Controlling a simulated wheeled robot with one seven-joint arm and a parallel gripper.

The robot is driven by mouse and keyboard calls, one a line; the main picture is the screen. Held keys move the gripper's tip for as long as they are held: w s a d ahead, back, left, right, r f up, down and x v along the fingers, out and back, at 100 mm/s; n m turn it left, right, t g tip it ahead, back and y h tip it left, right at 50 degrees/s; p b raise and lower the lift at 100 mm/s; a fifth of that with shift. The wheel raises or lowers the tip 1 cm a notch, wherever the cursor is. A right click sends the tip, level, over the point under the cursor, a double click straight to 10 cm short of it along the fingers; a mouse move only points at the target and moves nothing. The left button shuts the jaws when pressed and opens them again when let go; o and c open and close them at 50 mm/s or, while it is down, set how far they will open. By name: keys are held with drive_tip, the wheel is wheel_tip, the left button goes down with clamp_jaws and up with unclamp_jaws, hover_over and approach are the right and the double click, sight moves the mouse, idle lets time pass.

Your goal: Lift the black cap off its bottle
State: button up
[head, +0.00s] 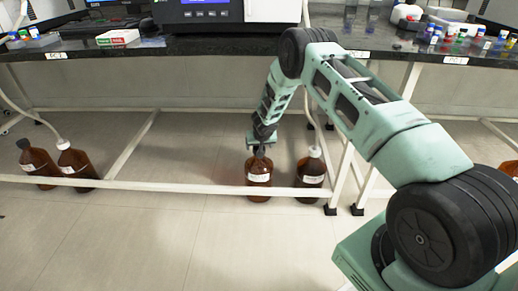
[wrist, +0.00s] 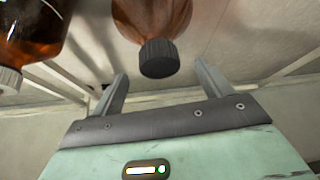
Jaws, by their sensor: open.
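A brown glass bottle (head: 258,174) with a pale label stands on the floor under the bench, behind the low rail. Its black cap (wrist: 158,58) shows in the wrist view, at the end of the bottle body (wrist: 153,15). My gripper (wrist: 161,72) is open, with one finger on each side of the cap's line and a visible gap to both. The cap looks just beyond or level with the fingertips; I cannot tell the exact depth. In the head view, my gripper (head: 261,143) is right above this bottle and hides most of the cap.
A white-capped brown bottle (head: 310,171) stands close on the right; its cap (wrist: 8,79) shows in the wrist view. Two more bottles (head: 38,163) (head: 76,164) stand far left. A white rail (head: 160,184) crosses low in front. The dark benchtop (head: 215,46) overhangs.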

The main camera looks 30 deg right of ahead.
drive_tip(key=shift+p+x, duration=1.1)
drive_tip(key=shift+p, duration=0.2)
drive_tip(key=c, duration=1.1)
